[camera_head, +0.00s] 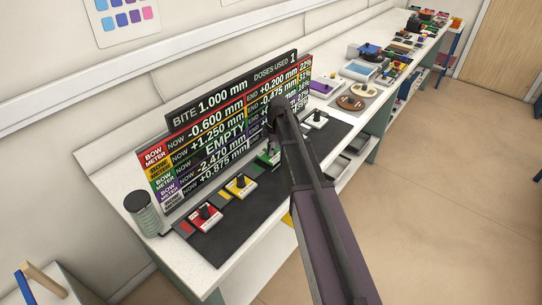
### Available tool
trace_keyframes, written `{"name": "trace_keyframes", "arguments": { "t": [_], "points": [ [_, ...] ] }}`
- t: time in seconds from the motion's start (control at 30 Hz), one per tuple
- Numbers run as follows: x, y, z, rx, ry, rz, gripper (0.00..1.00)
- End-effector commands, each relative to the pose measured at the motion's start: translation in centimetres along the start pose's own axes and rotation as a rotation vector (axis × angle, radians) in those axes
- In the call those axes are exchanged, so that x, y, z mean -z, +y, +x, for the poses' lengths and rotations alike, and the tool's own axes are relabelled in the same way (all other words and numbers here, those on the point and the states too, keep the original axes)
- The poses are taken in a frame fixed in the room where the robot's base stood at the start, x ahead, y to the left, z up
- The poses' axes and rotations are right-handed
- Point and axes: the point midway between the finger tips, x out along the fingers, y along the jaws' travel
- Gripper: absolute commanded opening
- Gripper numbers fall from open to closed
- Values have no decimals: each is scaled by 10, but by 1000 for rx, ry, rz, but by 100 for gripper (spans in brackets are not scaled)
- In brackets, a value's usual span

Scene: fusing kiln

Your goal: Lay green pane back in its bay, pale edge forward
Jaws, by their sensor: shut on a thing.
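A green piece (268,157) shows on the dark mat just left of my arm. My arm partly covers it, so I cannot tell whether it is the pane or part of its station. No pale edge can be made out. The green row of the meter board (232,122) reads EMPTY. My arm reaches up from the bottom right to a joint over the board's right part. My gripper and whatever is in it are hidden behind the arm and cannot be made out.
A red station (204,218) and a yellow station (241,186) stand left of the green piece, a pale one (315,120) to the right. A grey ribbed cylinder (143,214) stands at the bench's left end. Trays and tools fill the bench farther right. The floor (460,190) is clear.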

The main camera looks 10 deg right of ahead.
Motion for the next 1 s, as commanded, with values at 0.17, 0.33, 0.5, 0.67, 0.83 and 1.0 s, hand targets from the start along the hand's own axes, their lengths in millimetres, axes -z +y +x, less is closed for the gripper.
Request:
{"name": "trace_keyframes", "arguments": {
  "t": [0.17, 0.33, 0.5, 0.67, 0.83, 1.0],
  "points": [
    [-3, -1, 20, 0, 0, 0, 0],
    [-4, -1, 28, 0, 0, 0, 0],
    [-4, -1, 28, 0, 0, 0, 0],
    [-4, -1, 28, 0, 0, 0, 0],
    [-5, -1, 30, 0, 0, 0, 0],
    [-5, -1, 30, 0, 0, 0, 72]
  ]
}}
